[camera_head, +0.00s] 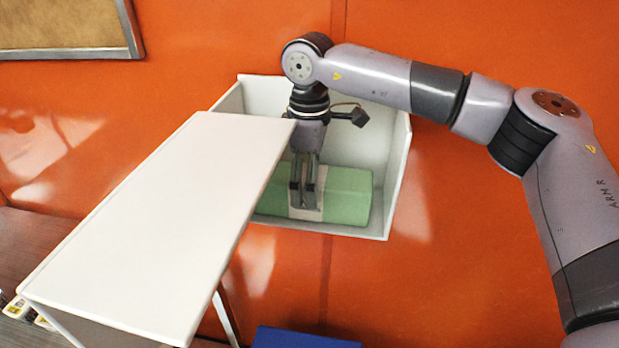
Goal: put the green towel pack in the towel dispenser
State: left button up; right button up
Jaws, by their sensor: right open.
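The white towel dispenser (397,172) is an open box on the orange wall. The green towel pack (346,197) lies inside it on the bottom, with a pale band (308,215) around its middle. My right gripper (304,200) reaches into the dispenser from above. Its open fingers are at the pale band of the pack; whether they touch it I cannot tell. The left end of the pack is hidden behind a white panel. My left gripper is not in view.
The large white panel (160,225), apparently the dispenser's swung-open front, juts toward me at the left and covers the dispenser's left part. A blue object (305,338) is at the bottom edge. A brown surface (35,240) is at the lower left. A framed board (65,25) hangs at the upper left.

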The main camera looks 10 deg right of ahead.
jog(key=shift+r, duration=0.15)
jog(key=shift+r, duration=0.15)
notch_tip(320, 180, up, 6)
jog(key=b, duration=0.2)
jog(key=shift+r+b, duration=0.2)
jog(key=shift+b, duration=0.1)
jog(key=shift+r, duration=0.4)
